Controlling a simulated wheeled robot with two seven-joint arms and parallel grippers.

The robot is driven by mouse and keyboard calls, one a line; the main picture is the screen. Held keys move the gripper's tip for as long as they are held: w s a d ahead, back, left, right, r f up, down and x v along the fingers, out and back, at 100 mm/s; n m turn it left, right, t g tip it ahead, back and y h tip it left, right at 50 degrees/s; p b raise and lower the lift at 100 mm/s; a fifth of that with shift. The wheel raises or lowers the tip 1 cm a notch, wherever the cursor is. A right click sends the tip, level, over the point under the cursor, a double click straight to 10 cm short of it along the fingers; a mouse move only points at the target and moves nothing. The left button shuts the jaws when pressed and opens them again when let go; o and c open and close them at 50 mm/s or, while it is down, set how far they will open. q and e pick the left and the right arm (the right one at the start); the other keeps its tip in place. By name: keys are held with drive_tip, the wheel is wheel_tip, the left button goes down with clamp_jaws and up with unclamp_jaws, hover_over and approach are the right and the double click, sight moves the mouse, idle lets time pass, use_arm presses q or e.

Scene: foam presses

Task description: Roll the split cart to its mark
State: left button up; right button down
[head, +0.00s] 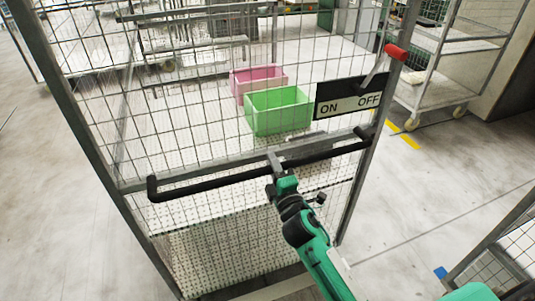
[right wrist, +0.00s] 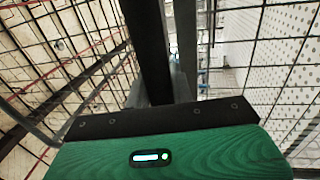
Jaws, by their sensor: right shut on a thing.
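The cart is a tall grey wire-mesh cage (head: 110,130) straight ahead in the head view. A black push bar (head: 205,185) runs across its near side. My right gripper (head: 275,167) is shut on this bar, right of its middle. In the right wrist view the dark bar (right wrist: 148,50) runs up from the gripper, whose fingertips are mostly hidden. A black and white ON/OFF plate (head: 345,98) is on the cart's right side, with a red-tipped lever (head: 396,52) slanting up above OFF. My left gripper is out of view. I cannot tell which floor patch is the cart's mark.
A green crate (head: 278,110) and a pink crate (head: 258,80) show through the mesh. Yellow floor strips (head: 410,142) and a wheeled rack (head: 450,75) are at right. A blue floor patch (head: 440,272) lies by another mesh frame (head: 510,250) at lower right. Floor left of the cart is clear.

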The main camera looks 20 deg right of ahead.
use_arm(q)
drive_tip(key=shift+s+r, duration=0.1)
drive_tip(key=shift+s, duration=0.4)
use_arm(e)
drive_tip(key=s, duration=0.3)
drive_tip(key=shift+d+r, duration=0.1)
drive_tip(key=shift+r, duration=0.1)
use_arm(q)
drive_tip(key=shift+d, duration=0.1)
use_arm(e)
drive_tip(key=c, duration=1.2)
unclamp_jaws()
drive_tip(key=shift+f, duration=0.15)
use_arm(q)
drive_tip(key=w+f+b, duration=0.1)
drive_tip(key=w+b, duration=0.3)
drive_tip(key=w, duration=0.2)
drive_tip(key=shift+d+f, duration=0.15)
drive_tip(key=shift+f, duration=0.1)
use_arm(e)
drive_tip(key=s+f, duration=0.2)
drive_tip(key=s, duration=1.1)
drive_tip(key=shift+s+d+f, duration=0.25)
drive_tip(key=shift+s, duration=0.05)
